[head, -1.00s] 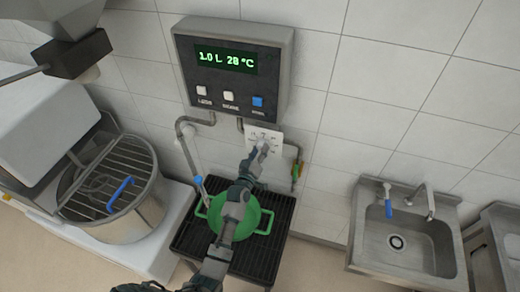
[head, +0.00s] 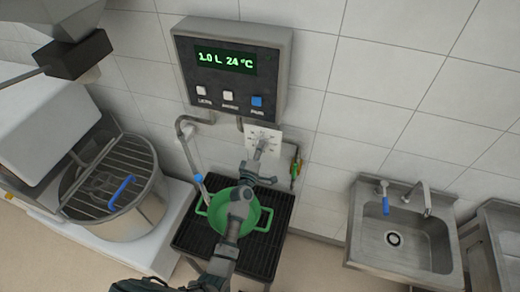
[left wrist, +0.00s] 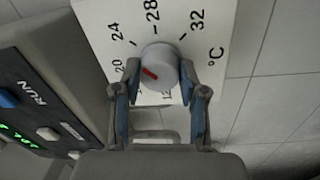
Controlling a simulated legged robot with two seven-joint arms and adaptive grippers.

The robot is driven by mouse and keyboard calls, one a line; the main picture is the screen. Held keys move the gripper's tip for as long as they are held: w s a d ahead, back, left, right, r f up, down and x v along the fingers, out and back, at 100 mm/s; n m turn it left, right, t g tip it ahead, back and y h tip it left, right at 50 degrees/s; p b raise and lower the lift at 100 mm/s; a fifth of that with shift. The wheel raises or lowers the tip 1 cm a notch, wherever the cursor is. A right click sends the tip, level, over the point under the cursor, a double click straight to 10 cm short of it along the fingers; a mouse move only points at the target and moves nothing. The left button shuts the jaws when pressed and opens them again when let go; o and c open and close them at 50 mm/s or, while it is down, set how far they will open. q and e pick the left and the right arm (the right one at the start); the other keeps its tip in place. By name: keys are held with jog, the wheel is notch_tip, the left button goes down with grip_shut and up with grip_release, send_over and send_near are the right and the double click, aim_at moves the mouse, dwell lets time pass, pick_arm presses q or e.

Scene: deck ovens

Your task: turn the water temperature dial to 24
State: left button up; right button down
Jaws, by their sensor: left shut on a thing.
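The water temperature dial is a pale grey round knob (left wrist: 158,68) with a red mark, on a white scale plate (left wrist: 100,12) on the wall; the plate also shows in the head view (head: 277,134). The red mark lies left of the knob's middle, on the side of the 20 and 24 marks. My left gripper (left wrist: 160,92) has its fingers on both sides of the knob and is shut on it; in the head view the gripper (head: 258,158) hides part of the knob. The display (head: 226,60) above reads 1.0 L 24 °C. My right gripper is out of view.
A green pot (head: 262,213) stands on a black grate (head: 195,240) below my left arm. A pipe with a blue collar (head: 197,178) comes down beside it. A mixer bowl (head: 145,200) is at the left, a steel sink (head: 425,245) at the right.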

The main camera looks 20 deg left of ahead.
pick_arm(q)
jog(key=shift+f+n, duration=0.2)
jog(key=shift+n, duration=0.1)
jog(key=o, duration=1.1)
jog(key=shift+o, duration=0.2)
jog(key=shift+a, duration=0.1)
jog(key=s, duration=1.2)
jog(key=shift+a+f, duration=0.2)
jog(key=shift+f, duration=0.25)
